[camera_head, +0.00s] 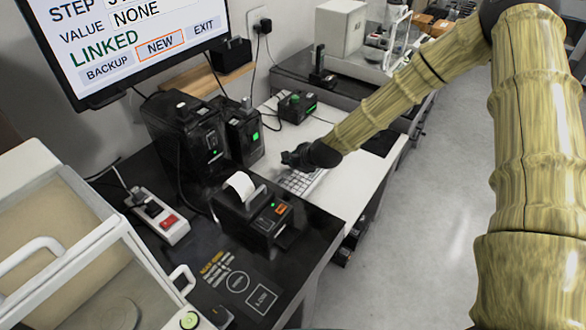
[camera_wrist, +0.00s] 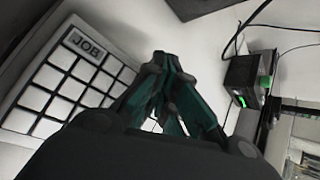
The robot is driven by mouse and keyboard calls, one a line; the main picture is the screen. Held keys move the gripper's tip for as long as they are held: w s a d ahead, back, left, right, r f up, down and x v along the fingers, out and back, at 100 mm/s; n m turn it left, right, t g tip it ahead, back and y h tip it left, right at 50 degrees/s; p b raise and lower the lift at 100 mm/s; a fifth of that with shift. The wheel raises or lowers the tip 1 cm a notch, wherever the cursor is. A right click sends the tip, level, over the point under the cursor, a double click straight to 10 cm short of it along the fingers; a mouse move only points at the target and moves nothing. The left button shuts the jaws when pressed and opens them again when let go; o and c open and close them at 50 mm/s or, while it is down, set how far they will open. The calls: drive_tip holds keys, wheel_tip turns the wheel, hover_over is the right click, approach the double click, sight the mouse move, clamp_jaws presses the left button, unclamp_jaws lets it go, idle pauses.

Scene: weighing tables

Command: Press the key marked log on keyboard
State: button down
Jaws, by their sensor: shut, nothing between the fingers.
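The keyboard (camera_head: 298,183) is a white block of keys on the white tabletop, partly hidden under my gripper in the head view. In the wrist view the keyboard (camera_wrist: 68,78) fills the left side, with rows of pale keys and a label reading JOB at its top. I cannot read a key marked log. My gripper (camera_head: 292,158) is just above the keyboard's far side in the head view. In the wrist view my gripper (camera_wrist: 168,125) has its dark and teal fingers together and empty, to the right of the keys; contact cannot be told.
A monitor (camera_head: 130,42) shows LINKED and NEW. Black boxes (camera_head: 185,135), a label printer (camera_head: 255,210) and a power strip (camera_head: 157,215) stand on the dark table. A small black box with a green button (camera_head: 297,106) sits behind the keyboard. A glass-sided balance (camera_head: 60,235) is front left.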

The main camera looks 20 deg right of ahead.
idle(0.6)
drive_tip(key=shift+r+p, duration=0.45)
drive_tip(key=shift+r, duration=0.25)
drive_tip(key=shift+r, duration=0.1)
drive_tip(key=shift+r+p, duration=1.6)
drive_tip(key=shift+r, duration=0.8)
